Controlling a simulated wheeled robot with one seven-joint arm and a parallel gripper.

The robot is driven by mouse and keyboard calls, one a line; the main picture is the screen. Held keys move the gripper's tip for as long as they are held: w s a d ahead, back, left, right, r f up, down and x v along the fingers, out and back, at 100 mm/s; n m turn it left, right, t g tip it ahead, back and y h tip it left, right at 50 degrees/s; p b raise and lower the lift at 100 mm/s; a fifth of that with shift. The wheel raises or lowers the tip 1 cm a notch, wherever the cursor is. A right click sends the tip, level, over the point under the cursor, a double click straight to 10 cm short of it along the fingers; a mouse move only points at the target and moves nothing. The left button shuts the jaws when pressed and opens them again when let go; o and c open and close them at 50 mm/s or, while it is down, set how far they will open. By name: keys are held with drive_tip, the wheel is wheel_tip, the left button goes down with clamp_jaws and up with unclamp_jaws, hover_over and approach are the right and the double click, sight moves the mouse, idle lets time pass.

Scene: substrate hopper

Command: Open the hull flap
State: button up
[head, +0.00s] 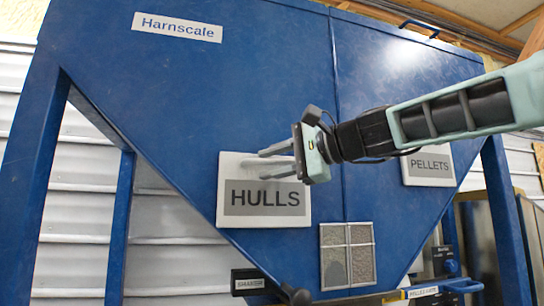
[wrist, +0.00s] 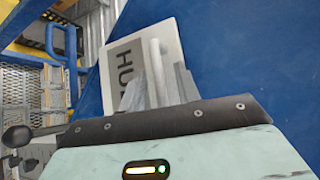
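The hull flap (head: 228,218) is a white square panel with a grey plate reading HULLS, flat against the sloping front of the blue hopper (head: 270,80). It shows turned on its side in the wrist view (wrist: 174,38). A pale bar handle (wrist: 156,66) stands on the flap. My gripper (head: 264,160) is at the flap's upper part, its fingers pointing at the panel. In the wrist view my gripper (wrist: 161,82) has one finger on each side of the handle, with the fingers apart. Whether a finger touches the handle cannot be told.
A second white flap marked PELLETS (head: 430,167) is at the right, partly behind my arm. Below are a mesh-covered window (head: 348,256), a small black label box (head: 252,282) and blue frame legs (head: 120,230). A yellow and blue structure (wrist: 60,45) shows left in the wrist view.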

drive_tip(key=shift+a, duration=0.1)
clamp_jaws()
drive_tip(key=shift+f+b, duration=0.2)
drive_tip(key=shift+b, duration=0.3)
drive_tip(key=s+d+f+n+t+y+b, duration=0.1)
drive_tip(key=s+f+n+y+b, duration=0.4)
drive_tip(key=b, duration=2.6)
drive_tip(key=shift+s+d+f+n+t+y+b, duration=0.3)
drive_tip(key=shift+s+d+f+n, duration=0.25)
drive_tip(key=shift+s+f+n, duration=0.45)
drive_tip(key=shift+s, duration=0.15)
